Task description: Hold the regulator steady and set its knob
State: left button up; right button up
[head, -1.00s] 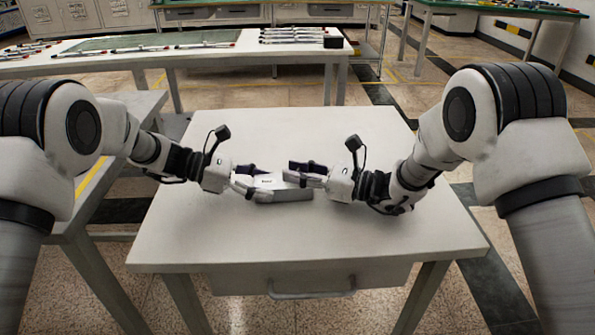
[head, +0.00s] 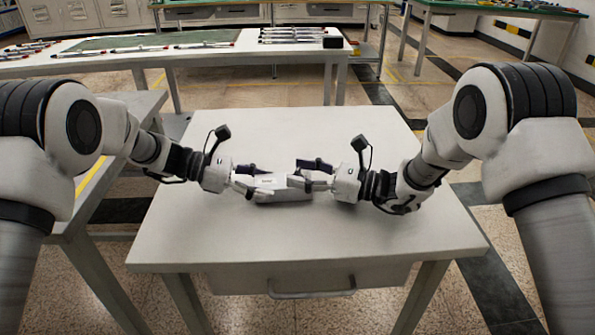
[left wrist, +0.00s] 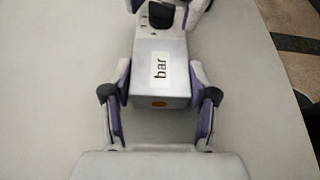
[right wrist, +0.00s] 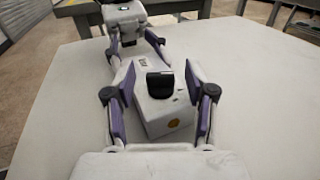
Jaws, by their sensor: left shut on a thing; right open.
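The regulator is a pale grey box (head: 282,184) lying on the white table, between my two grippers. A white label reading "bar" (left wrist: 160,70) is on its top in the left wrist view. My left gripper (head: 247,184) is shut on the end of the box, one finger on each side; it also shows in the left wrist view (left wrist: 160,108). The black knob (right wrist: 159,85) stands on the top near the box's right end. My right gripper (right wrist: 158,100) is open, its fingers apart on either side of the knob end; in the head view it is at the right (head: 312,178).
The white table (head: 290,235) is bare around the regulator. A long bench (head: 100,62) with several pen-like tools and a black box (head: 333,42) stands behind it. Another table (head: 75,215) is at the left.

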jog(key=v, duration=1.1)
pick_arm(q)
jog(key=o, duration=1.5)
